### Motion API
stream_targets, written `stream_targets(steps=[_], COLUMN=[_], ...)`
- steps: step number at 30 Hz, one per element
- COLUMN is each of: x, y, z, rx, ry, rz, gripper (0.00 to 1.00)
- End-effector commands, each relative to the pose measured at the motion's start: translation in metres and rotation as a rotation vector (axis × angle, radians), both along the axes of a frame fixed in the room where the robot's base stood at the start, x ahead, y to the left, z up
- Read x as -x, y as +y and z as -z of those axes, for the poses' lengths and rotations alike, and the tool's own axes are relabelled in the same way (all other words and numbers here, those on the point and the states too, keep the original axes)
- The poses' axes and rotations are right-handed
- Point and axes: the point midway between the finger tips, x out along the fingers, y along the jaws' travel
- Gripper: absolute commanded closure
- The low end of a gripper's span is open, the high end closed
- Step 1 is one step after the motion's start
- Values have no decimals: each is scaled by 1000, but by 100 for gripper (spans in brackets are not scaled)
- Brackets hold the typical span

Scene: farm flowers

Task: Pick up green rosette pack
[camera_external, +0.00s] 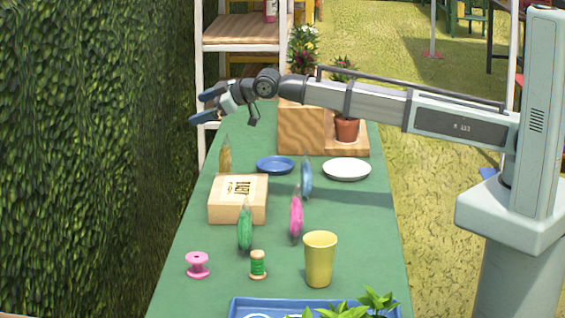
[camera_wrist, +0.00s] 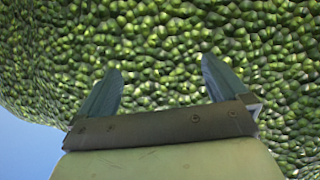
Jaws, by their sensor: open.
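The green rosette pack (camera_external: 245,229) stands upright on the green table in the external view, just in front of a cardboard box. My gripper (camera_external: 200,106) is high above the far left part of the table, well behind and above the pack, and points left toward the hedge. In the wrist view its two blue fingers (camera_wrist: 158,88) are spread apart with nothing between them. The wrist view shows only hedge leaves and a patch of sky, so the pack is not in it.
A pink pack (camera_external: 296,218), a blue pack (camera_external: 306,177) and an orange pack (camera_external: 225,157) stand near the cardboard box (camera_external: 238,211). A pink spool (camera_external: 198,264), a green spool (camera_external: 258,265) and a yellow cup (camera_external: 319,259) are in front. The hedge (camera_external: 90,150) borders the left.

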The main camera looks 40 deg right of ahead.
Motion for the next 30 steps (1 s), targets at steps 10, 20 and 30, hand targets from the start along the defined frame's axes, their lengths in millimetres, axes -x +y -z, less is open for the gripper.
stream_targets(steps=[10,20,30], x=[176,319,351], y=[76,92,93], z=[50,76,90], rx=[70,202,248], ry=[418,699,766], rz=[-13,48,79], gripper=[0,0,0])
